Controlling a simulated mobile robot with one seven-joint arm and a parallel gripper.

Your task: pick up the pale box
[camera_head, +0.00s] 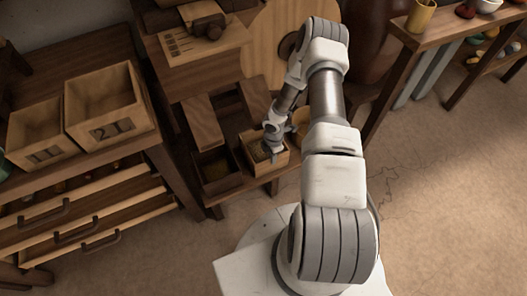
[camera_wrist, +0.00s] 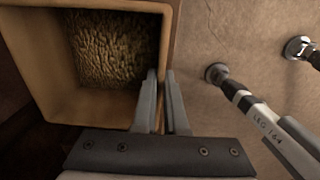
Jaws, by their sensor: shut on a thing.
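The pale box (camera_head: 272,168) is an open wooden box standing on a low dark bench in the head view. In the wrist view its pale rim and walls (camera_wrist: 95,108) fill the upper left, and a rough, grainy brown-green filling shows inside. My gripper (camera_wrist: 163,85) is shut on the box's near right wall, one finger on the inner side and one on the outer. In the head view my gripper (camera_head: 274,147) is at the box's right side and partly hides it. I cannot tell whether the box is clear of the bench.
A dark open box (camera_head: 215,178) stands close to the left. A cabinet with drawers (camera_head: 75,215) carries two numbered wooden boxes at left. A table (camera_head: 455,27) with a cup and bowls stands at upper right. The floor (camera_head: 440,210) at right is clear.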

